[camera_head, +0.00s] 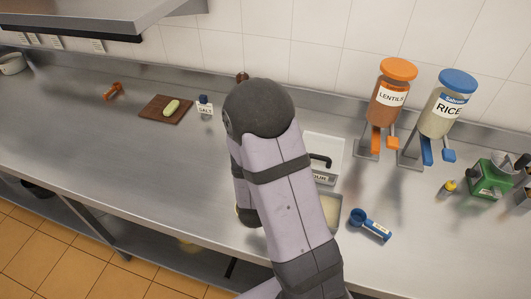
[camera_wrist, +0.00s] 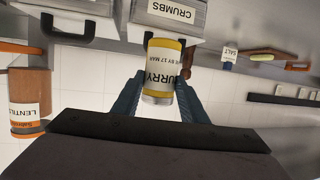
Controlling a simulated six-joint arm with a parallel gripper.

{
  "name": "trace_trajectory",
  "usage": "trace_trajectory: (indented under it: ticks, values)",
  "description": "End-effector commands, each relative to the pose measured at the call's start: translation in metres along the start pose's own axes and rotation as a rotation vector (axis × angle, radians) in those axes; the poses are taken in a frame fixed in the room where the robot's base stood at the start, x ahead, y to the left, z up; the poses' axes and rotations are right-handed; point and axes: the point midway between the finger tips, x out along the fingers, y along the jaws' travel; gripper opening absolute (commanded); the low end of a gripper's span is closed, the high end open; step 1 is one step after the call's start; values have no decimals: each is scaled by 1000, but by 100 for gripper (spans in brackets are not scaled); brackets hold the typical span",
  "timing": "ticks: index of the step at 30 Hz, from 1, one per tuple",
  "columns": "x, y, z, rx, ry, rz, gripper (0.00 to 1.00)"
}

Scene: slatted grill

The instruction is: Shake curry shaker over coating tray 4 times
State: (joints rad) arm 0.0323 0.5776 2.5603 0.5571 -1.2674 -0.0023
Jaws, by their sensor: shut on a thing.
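My gripper (camera_wrist: 158,88) is shut on the curry shaker (camera_wrist: 163,68), a small yellow container with a white label reading "CURRY". One blue finger is on each side of it in the wrist view. In the head view my arm hides both the gripper and the shaker. A shallow pale tray (camera_head: 331,205), which may be the coating tray, shows partly beside my arm on the steel counter. I cannot tell from these frames whether the shaker is over it.
A flour container (camera_head: 324,178) stands behind the tray, and a crumbs container (camera_wrist: 175,12) is near the shaker. A blue scoop (camera_head: 370,224) lies to the right. Lentil (camera_head: 388,100) and rice (camera_head: 446,105) dispensers stand behind. The left counter is mostly clear.

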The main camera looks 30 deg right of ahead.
Motion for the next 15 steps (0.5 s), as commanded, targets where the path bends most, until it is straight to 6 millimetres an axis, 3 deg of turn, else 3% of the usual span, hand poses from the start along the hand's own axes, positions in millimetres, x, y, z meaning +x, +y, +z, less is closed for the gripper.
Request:
trace_trajectory:
  ticks: [7,15]
  values:
    - [-2,0,-6,1,1,0,15]
    - [-9,0,-29,1,1,0,15]
